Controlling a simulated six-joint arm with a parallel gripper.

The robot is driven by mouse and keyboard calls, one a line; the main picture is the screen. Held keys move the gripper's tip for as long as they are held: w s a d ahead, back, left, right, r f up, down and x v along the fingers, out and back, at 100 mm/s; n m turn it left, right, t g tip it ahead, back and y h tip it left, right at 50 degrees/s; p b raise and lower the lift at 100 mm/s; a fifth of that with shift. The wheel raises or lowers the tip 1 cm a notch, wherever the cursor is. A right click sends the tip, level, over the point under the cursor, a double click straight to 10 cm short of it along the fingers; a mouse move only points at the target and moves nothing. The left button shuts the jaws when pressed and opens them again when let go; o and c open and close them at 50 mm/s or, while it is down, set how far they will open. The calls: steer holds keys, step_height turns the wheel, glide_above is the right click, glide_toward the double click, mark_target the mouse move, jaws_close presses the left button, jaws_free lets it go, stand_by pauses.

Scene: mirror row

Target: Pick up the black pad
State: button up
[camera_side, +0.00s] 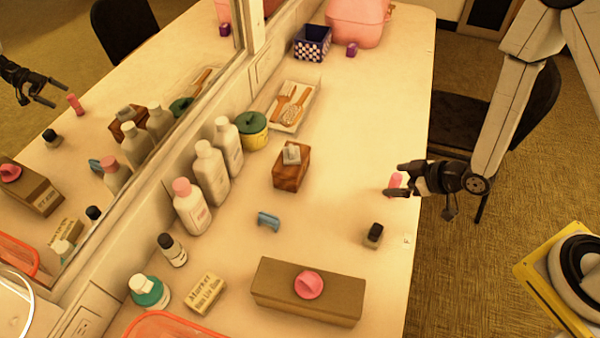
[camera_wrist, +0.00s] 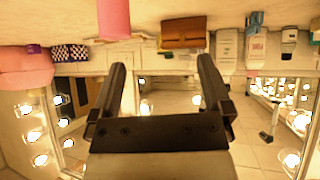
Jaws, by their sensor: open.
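I cannot make out a black pad for certain. A small dark block with a black top (camera_side: 374,235), possibly a capped bottle, stands on the counter near its right edge in the side view. My gripper (camera_side: 395,180) is farther back along that edge, above and apart from it. The jaws are open, and in the wrist view the two fingers (camera_wrist: 162,68) stand apart with nothing held between them. A pink cylinder (camera_side: 396,180) shows at the fingers in the side view; in the wrist view it is beyond them (camera_wrist: 114,18).
A brown box with a pink round piece (camera_side: 308,284) lies at the front. A wooden block with a grey piece (camera_side: 291,168) and a blue item (camera_side: 268,220) are mid-counter. Several bottles (camera_side: 211,172) line the mirror. The counter's back right is clear.

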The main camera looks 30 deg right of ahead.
mark_target(382, 239)
steer(key=s+a+f+y, duration=0.1)
steer(key=s+a+f+t+y, duration=0.1)
steer(key=s, duration=0.1)
steer(key=s+a+f+y, duration=0.1)
steer(key=shift+s+a+n+t, duration=0.25)
steer(key=shift+n+t, duration=0.05)
steer(key=shift+t, duration=0.3)
steer(key=s+f, duration=0.1)
steer(key=s, duration=0.1)
steer(key=s+f, duration=0.1)
steer(key=s, duration=0.2)
steer(key=s+f, duration=0.1)
steer(key=s, duration=0.1)
steer(key=shift+s+d+f, duration=0.1)
steer(key=shift+s+f, duration=0.25)
steer(key=shift+s, duration=0.4)
steer(key=shift+x, duration=1.3)
steer(key=shift+w, duration=0.1)
steer(key=shift+x, duration=2.55)
